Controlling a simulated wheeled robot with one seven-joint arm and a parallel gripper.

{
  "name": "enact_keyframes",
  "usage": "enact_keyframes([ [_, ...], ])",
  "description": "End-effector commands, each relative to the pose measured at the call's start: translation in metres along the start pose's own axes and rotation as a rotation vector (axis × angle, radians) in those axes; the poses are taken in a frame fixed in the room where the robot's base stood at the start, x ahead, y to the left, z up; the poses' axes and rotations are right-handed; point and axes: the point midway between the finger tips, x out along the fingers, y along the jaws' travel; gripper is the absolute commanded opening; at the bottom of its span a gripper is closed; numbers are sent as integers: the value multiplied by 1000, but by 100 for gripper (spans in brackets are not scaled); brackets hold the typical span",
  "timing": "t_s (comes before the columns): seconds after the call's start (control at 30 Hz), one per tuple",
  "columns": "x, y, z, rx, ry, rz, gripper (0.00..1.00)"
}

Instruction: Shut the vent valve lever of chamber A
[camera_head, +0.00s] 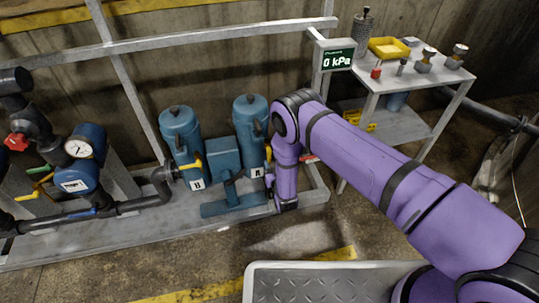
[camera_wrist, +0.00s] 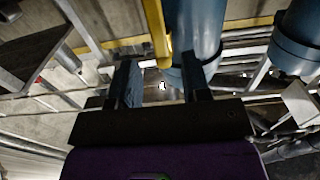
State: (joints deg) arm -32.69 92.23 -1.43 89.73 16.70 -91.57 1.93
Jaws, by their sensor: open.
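Chamber A (camera_head: 250,120) is the right one of two upright blue cylinders, with a white "A" plate (camera_head: 256,172) low on it. A yellow lever (camera_head: 268,153) shows at its right side, partly behind my arm. In the wrist view the yellow lever (camera_wrist: 156,32) runs lengthwise beside a blue cylinder (camera_wrist: 195,35), its near end ahead of the gap between my fingers. My gripper (camera_wrist: 161,82) is open and empty, its two dark fingers either side of the gap. In the head view my gripper (camera_head: 286,206) is low, just right of chamber A; its fingertips are unclear.
Chamber B (camera_head: 181,135) stands to the left with its own yellow lever (camera_head: 192,164). A display (camera_head: 338,60) reads 0 kPa. Grey rails (camera_head: 130,95) frame the unit. A side table (camera_head: 395,77) with small parts stands at the right.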

Motion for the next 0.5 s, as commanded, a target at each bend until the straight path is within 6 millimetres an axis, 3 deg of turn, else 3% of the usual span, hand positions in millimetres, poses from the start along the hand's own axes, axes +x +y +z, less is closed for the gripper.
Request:
enact_keyframes([
  [0.2,36,0,0,0,2,0,44],
  [0.5,56,0,0,0,-1,0,44],
])
